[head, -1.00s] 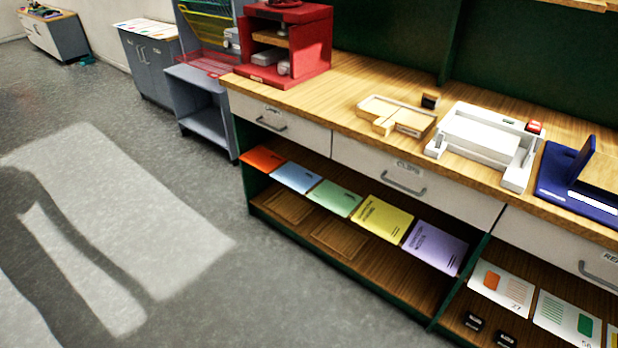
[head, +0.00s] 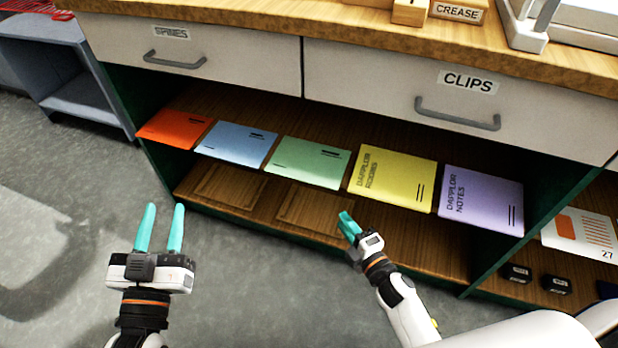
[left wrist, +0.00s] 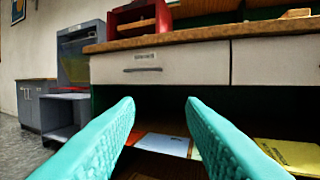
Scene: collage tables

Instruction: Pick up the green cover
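The green cover (head: 308,162) lies flat on the open shelf under the drawers, between the blue cover (head: 237,143) and the yellow cover (head: 393,178). My left gripper (head: 160,228) is open and empty, in front of the shelf and to the left of the green cover. Its two teal fingers (left wrist: 160,125) stand apart in the left wrist view, where they hide the green cover at least in part. My right gripper (head: 347,226) is in front of the shelf, below and right of the green cover. It is seen from the side, so its finger gap is unclear.
An orange cover (head: 175,128) and a purple cover (head: 481,199) lie at the row's ends. The spines drawer (head: 200,50) and clips drawer (head: 455,100) overhang the shelf. A green upright panel (head: 525,240) bounds it at right. Floor is clear at left.

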